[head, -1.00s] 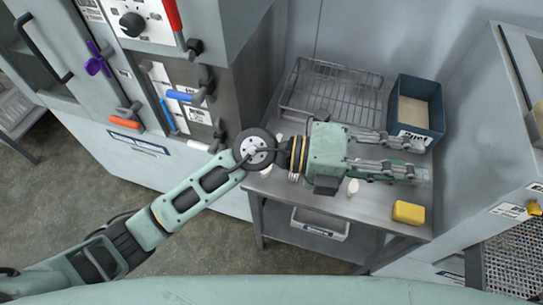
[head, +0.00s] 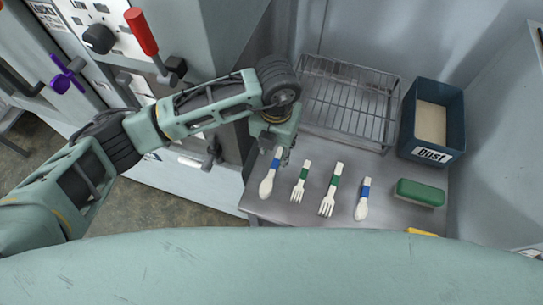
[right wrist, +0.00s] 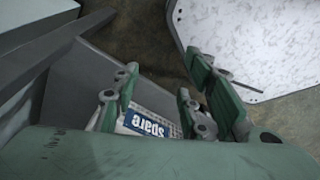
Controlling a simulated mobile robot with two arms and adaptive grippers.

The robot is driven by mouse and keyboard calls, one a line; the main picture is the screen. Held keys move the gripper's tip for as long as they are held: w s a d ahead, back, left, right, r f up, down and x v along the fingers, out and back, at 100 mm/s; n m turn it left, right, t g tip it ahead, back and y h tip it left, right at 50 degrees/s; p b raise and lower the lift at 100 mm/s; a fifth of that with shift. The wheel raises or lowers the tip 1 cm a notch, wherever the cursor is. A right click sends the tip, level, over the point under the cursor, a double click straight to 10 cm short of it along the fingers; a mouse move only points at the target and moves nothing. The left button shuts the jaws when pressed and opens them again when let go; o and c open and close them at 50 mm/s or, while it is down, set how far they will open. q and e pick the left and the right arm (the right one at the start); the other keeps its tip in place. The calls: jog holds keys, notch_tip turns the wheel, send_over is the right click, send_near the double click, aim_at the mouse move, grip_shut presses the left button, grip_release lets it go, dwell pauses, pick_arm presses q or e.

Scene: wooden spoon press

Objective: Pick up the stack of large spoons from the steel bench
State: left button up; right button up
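On the steel bench (head: 392,168) lie several wooden utensils side by side in the head view. The leftmost is the stack of large spoons (head: 267,187), pale with a blue band, bowl toward me. My left gripper (head: 281,157) points down over its handle end and hides the top of it. The fingers are close to the blue band, but whether they are open or touch it I cannot tell. My right gripper (right wrist: 165,103) shows in the right wrist view with its fingers apart and nothing between them, away from the spoons.
Right of the large spoons lie a small fork (head: 300,184), a large fork (head: 328,200) and a small spoon (head: 363,208). A green block (head: 420,192) lies farther right. A wire rack (head: 345,100) and a blue "Dust" bin (head: 430,153) stand behind. A "Spare" label (right wrist: 147,124) shows below my right gripper.

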aim_at(274, 168)
pick_arm(q)
jog(key=shift+s+f, duration=0.2)
jog(key=shift+f, duration=0.15)
jog(key=f+p, duration=0.1)
jog(key=s+f+p, duration=0.1)
jog(key=shift+a+f, duration=0.1)
jog(key=shift+f, duration=0.2)
notch_tip(274, 168, down, 3)
jog(key=shift+w+r+p, duration=0.1)
jog(key=shift+w+p, duration=0.05)
jog(key=shift+p, duration=0.25)
jog(key=shift+f, duration=0.55)
grip_shut()
pick_arm(e)
jog(key=shift+g, duration=0.3)
jog(key=s+r, duration=0.2)
jog(key=s, duration=0.2)
jog(key=shift+s+a+r, duration=0.1)
jog(key=shift+s+r, duration=0.3)
